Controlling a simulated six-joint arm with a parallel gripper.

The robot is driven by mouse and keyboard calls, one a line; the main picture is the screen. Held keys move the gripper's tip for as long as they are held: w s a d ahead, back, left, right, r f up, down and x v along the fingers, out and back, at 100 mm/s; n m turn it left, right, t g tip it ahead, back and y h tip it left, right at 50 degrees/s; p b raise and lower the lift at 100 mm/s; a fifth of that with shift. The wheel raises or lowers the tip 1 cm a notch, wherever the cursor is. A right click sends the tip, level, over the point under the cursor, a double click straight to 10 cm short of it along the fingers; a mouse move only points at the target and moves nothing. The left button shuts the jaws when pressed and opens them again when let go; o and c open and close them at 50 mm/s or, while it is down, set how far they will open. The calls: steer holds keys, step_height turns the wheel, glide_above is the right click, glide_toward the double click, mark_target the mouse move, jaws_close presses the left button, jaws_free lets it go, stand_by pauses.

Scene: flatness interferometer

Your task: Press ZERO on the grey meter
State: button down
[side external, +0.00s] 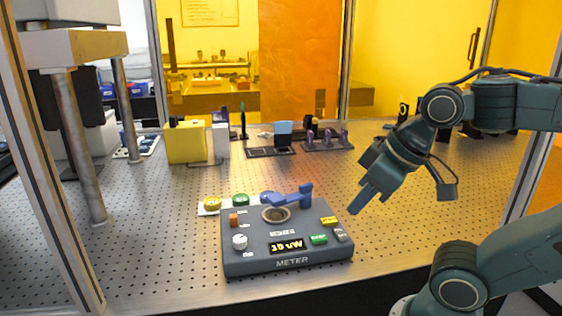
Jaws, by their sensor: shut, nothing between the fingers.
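The grey meter (287,262) sits near the front of the perforated bench, with METER printed on its front edge. Its display (287,245) shows what looks like "10 uW". On its top are a yellow button (328,221), a green button (318,239), a grey button (340,235), a white knob (239,242), an orange switch (234,219) and a blue lever (290,198) by a round recess. The button labels are too small to read, so I cannot tell which is ZERO. My gripper (360,203) is shut and empty, above and right of the meter, pointing down-left and apart from it.
Yellow (212,203) and green (241,199) round caps lie just behind the meter. A yellow box (187,142), a tray with a blue block (283,133) and a purple-post rack (327,138) stand further back. A metal post (80,150) rises at left. The bench between is clear.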

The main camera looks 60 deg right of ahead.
stand_by(0.8)
steer(key=m+g+h, duration=0.6)
steer(key=m+h, duration=0.3)
steer(key=m, duration=0.1)
glide_above(327, 222)
steer(key=shift+f, duration=1)
steer(key=shift+f, duration=0.2)
steer(key=shift+f, duration=4.2)
